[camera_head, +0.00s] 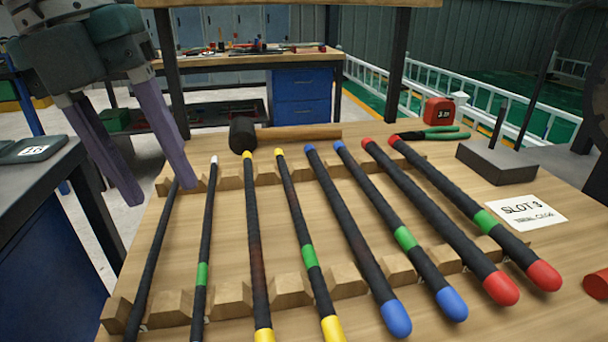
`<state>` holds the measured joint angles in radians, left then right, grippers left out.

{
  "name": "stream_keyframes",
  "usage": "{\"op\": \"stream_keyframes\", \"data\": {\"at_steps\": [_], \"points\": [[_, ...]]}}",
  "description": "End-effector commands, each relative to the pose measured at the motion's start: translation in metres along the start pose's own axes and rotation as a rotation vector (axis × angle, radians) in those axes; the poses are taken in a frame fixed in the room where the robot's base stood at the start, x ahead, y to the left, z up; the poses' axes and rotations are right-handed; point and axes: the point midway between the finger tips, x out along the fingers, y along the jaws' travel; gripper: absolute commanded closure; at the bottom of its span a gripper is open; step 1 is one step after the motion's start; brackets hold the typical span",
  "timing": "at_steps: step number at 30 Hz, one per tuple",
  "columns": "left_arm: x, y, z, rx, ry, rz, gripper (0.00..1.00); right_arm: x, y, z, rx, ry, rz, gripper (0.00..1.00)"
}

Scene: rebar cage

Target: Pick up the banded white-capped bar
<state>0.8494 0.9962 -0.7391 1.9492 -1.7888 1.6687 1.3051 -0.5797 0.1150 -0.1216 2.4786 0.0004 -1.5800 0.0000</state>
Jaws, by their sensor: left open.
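The banded white-capped bar (207,225) is thin and black, with a pale cap at its far end and a green band towards its near end. It lies across the notched wooden supports, second from the left. Its near end is cut off by the frame. My left gripper (161,192) is open and empty, fingers pointing down, over the far left corner of the table. It is left of the bar's capped end and apart from it. My right gripper is not in view.
A plain thin black bar (153,260) lies to the left, its far end near my left fingertip. Yellow-, blue- and red-capped bars lie to the right. A mallet (300,132) lies behind the rack. A tape measure (438,111), pliers and grey block (495,162) sit further right.

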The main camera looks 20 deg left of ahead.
Motion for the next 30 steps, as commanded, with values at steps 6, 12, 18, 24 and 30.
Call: {"op": "stream_keyframes", "data": {"at_steps": [6, 12, 18, 24, 30], "points": [[0.030, 0.007, 0.003, -0.013, -0.006, 0.027, 0.50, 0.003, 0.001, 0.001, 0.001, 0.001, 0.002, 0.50], [0.049, 0.006, 0.003, -0.010, -0.006, 0.025, 0.50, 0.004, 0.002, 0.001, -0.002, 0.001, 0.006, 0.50], [0.080, 0.006, 0.007, -0.009, -0.004, 0.024, 0.50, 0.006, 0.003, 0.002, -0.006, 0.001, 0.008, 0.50], [0.097, 0.006, 0.008, -0.009, -0.007, 0.022, 0.50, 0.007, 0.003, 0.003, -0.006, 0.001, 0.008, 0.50], [0.097, 0.006, 0.008, -0.008, -0.008, 0.022, 0.50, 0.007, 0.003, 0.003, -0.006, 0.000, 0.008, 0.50]]}}
